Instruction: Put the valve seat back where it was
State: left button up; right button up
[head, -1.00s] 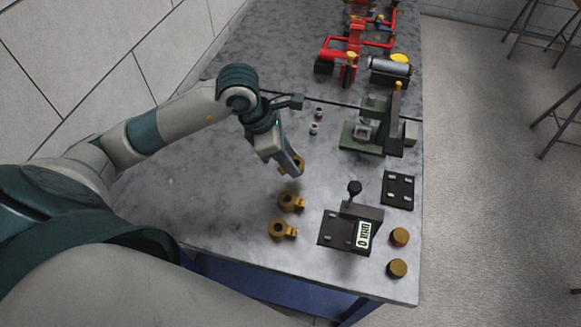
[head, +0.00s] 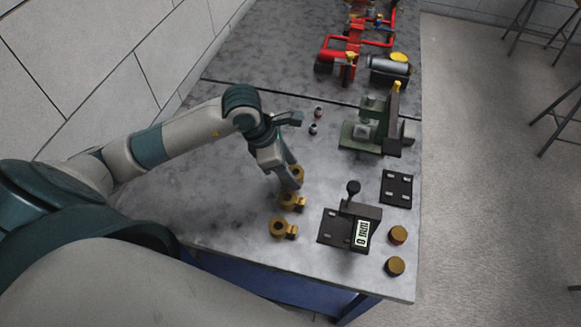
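The likely valve seat is a brass ring with a side tab (head: 297,174), partly hidden by my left gripper (head: 291,178). The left gripper's fingers lie on either side of it and seem shut on it. It is at or just above the tabletop; contact is hard to tell. Two similar brass pieces stand nearer in the same row, one just below the gripper (head: 292,201) and one closer to the front (head: 283,228). My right gripper is not in view.
A black fixture with a knobbed lever (head: 350,222) stands right of the row. Two brass caps (head: 397,235), a black plate (head: 397,188) and a green vise-like device (head: 372,132) are farther right. Two small fittings (head: 315,120) stand behind. The tabletop (head: 200,190) on the left is clear.

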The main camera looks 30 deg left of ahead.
pick_arm(q)
jog(key=shift+r, duration=0.2)
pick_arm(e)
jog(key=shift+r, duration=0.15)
pick_arm(q)
jog(key=shift+a+r, duration=0.15)
jog(key=shift+r, duration=0.15)
jog(key=b+v, duration=0.3)
jog(key=v, duration=0.8)
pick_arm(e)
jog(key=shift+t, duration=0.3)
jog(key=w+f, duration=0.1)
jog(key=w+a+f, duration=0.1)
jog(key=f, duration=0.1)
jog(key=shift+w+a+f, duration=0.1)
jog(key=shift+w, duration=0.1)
pick_arm(q)
jog(key=shift+r, duration=0.1)
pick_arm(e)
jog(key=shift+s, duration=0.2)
